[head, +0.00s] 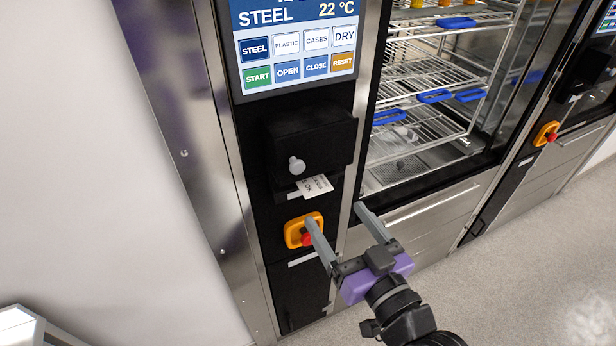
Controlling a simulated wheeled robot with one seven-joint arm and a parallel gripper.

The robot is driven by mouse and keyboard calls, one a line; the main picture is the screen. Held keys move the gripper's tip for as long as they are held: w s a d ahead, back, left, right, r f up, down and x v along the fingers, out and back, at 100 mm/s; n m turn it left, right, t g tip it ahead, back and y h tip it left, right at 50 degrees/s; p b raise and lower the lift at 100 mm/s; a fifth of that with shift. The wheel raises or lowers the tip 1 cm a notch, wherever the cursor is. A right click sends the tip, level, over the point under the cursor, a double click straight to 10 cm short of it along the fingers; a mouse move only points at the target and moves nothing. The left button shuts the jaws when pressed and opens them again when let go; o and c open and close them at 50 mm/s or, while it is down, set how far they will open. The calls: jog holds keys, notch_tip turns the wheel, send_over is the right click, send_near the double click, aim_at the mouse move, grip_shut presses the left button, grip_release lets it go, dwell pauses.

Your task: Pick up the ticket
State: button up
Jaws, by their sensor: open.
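The ticket (315,186) is a small white slip with dark print. It sticks out from the black panel below a black box with a round grey knob (296,166). My gripper (333,214) is open, with two long grey fingers pointing up toward the panel. Its fingertips are below the ticket in the picture, the left one near the red button and the right one near the door frame. Nothing is between the fingers. The gap in depth between fingers and ticket is hard to tell.
An orange-ringed red emergency button (304,231) sits just beside the left finger. Above is a touch screen (295,45) reading STEEL, 22 °C. To the right, a washer chamber shows wire racks (425,80) with blue handles. Grey floor (530,260) is clear at the lower right.

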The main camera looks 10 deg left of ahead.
aim_at(320, 193)
jog(key=shift+n, duration=0.6)
jog(key=p+x, duration=0.3)
jog(key=x, duration=0.4)
jog(key=shift+w+a+f, duration=0.1)
jog(key=shift+w+a, duration=0.2)
jog(key=c, duration=1.6)
jog(key=shift+o, duration=0.2)
jog(key=shift+b, duration=0.4)
